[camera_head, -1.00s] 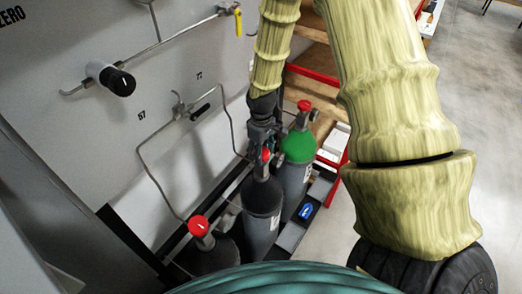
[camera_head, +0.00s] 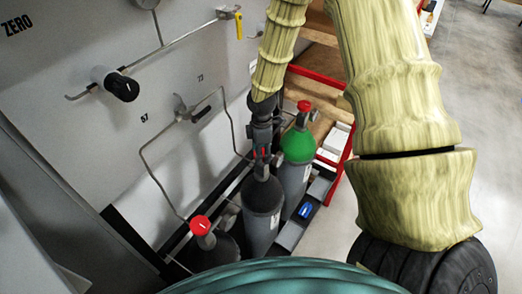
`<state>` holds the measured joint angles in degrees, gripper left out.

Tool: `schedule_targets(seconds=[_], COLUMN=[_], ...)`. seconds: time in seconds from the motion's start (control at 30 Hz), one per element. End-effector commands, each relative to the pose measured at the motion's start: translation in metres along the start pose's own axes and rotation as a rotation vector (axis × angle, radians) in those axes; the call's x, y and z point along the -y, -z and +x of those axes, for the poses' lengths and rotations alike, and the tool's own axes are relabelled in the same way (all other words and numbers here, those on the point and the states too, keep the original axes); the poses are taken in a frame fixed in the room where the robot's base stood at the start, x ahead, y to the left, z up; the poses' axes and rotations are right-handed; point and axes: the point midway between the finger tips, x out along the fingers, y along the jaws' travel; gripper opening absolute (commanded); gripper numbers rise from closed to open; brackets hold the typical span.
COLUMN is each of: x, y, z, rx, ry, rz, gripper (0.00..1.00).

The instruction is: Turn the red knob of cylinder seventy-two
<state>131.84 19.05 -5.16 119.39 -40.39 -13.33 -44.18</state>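A grey cylinder (camera_head: 262,215) stands in the middle of the row by the wall, with a small red knob (camera_head: 261,153) on top. A panel label above the pipe on its side looks like 72, but is too small to read surely. My gripper (camera_head: 262,150) points down over this cylinder's top, at the red knob. Its dark fingers hide most of the knob. I cannot tell whether they are open, shut or touching it.
A dark cylinder with a red knob (camera_head: 200,225) stands to the left. A green-topped cylinder (camera_head: 298,147) with a red knob stands close on the right. Pipes and a black-handled valve (camera_head: 201,111) run along the wall panel. A red-edged shelf (camera_head: 338,165) stands behind.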

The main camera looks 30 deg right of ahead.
Motion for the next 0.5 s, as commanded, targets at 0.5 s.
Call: schedule_targets(seconds=[0.5], x=[0.0], y=[-0.0024], z=[0.0002], rx=[0.004], ry=[0.002], rz=[-0.092], gripper=[0.27])
